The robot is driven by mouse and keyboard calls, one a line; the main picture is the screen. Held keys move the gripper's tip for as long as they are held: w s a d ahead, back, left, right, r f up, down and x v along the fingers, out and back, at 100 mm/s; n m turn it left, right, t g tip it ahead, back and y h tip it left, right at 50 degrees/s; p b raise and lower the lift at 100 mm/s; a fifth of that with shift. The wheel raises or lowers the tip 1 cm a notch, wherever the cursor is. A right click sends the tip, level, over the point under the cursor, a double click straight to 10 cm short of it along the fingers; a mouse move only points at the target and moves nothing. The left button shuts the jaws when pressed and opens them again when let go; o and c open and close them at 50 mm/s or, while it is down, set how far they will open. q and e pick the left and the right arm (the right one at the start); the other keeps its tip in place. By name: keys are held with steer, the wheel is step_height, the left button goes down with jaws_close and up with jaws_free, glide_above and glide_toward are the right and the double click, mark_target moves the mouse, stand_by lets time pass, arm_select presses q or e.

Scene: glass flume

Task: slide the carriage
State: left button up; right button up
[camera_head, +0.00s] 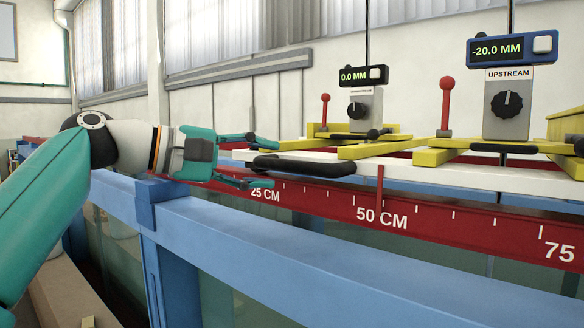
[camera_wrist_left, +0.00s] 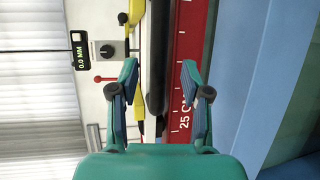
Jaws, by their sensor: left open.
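A carriage (camera_head: 290,155) with a white plate and yellow bars sits on the flume's rails. It has a black front handle (camera_head: 310,167), a gauge reading 0.0 MM (camera_head: 361,76) and a red-knobbed lever (camera_head: 325,110). A red pointer (camera_head: 380,185) hangs by the 50 CM mark. My left gripper (camera_head: 247,160) is open at the handle's left end. In the left wrist view, the black handle (camera_wrist_left: 157,45) lines up between the open fingers (camera_wrist_left: 159,75); I cannot tell whether they touch it. My right gripper is not in view.
A red scale rail (camera_head: 330,200) runs along the flume below the carriages. A blue beam (camera_head: 260,240) lies in front of it.

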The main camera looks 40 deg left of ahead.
mark_target(285, 167)
arm_select(q)
steer(key=x, duration=0.5)
steer(key=shift+w+d, duration=0.25)
steer(key=shift+w, duration=0.05)
steer(key=shift+f, duration=0.1)
jaws_close()
